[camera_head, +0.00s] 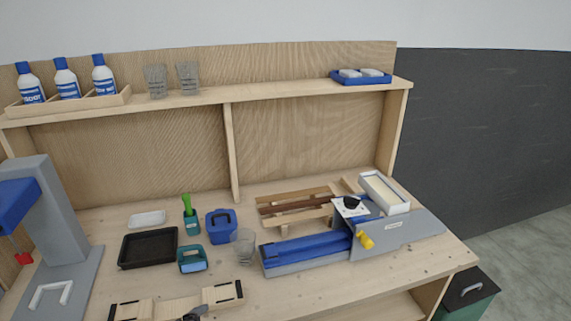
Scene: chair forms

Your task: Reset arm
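Neither of my grippers shows in the head view, and no part of my arms can be made out. The wooden workbench (130,213) fills the lower part of the view. On its right stands a blue and grey machine (310,251) with a yellow knob (366,240) and a grey plate. On its left stands a grey column machine (52,215) with a blue head. A wooden form (222,294) with dark ends lies at the front edge, partly cut off; a small dark thing in front of it is unclear.
A black tray (148,248), a blue box (221,226), a teal item (192,259) and a clear cup (245,246) stand mid-bench. Wood strips (294,206) lie behind the blue machine. White bottles (67,80) stand on the shelf. A white bin (384,192) is at right.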

